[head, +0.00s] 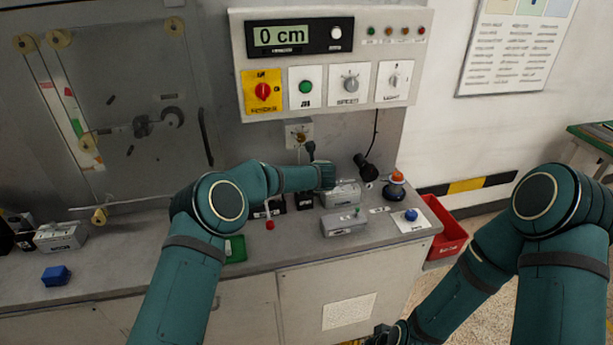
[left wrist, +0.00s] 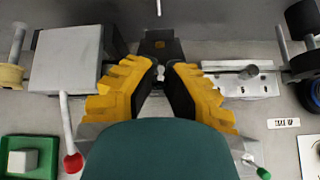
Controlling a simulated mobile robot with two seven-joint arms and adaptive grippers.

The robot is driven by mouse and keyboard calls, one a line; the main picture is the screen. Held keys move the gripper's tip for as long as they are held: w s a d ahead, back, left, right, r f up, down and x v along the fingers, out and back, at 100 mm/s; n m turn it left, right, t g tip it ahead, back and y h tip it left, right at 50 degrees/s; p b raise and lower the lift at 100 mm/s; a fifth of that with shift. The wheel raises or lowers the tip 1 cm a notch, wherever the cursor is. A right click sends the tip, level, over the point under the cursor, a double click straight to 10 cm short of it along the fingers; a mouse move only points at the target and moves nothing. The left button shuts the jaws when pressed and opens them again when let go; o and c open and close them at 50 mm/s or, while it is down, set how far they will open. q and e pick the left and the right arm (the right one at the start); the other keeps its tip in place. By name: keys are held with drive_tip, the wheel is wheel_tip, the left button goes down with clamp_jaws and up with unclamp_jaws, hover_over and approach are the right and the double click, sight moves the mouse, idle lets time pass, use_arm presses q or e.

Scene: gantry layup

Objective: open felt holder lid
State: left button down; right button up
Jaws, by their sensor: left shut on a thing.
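My left gripper (left wrist: 165,72) has its yellow-and-black fingers close together in the left wrist view. They are shut on a small grey knob at the near edge of a black block (left wrist: 160,44), which I take to be the felt holder. I cannot make out a separate lid edge or whether it is raised. In the head view my left forearm reaches over the bench, and the fingertips are hidden behind the wrist. The black block (head: 305,200) shows partly below the wrist.
A grey box (left wrist: 75,60) with a red-knobbed lever stands left of the black block. A red bin (head: 447,232) stands beyond the bench.

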use_arm(q)
drive_tip(key=c, duration=1)
unclamp_jaws()
drive_tip(key=shift+o, duration=0.2)
drive_tip(key=v, duration=1.2)
